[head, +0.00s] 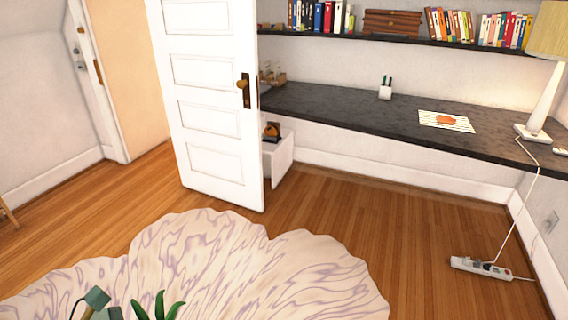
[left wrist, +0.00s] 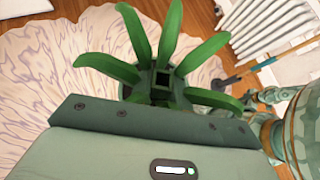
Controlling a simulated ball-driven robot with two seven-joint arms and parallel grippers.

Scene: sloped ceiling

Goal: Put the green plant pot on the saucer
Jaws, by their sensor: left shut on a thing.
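The green plant pot (left wrist: 203,77) is seen from above in the left wrist view, with long green leaves spreading out of it. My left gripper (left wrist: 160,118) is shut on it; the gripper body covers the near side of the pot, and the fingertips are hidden. In the head view only the leaf tips (head: 158,308) show at the bottom edge, beside a green part of my left arm. The pot is over the pale rug in the picture. My right gripper is in neither view. I see no saucer in either view.
A pale, purple-veined rug (head: 240,265) lies on the wood floor. A white door (head: 212,100) stands open ahead. A dark desk (head: 340,112) runs along the back wall. A power strip (head: 480,267) lies at the right. A white radiator (left wrist: 265,25) shows in the wrist view.

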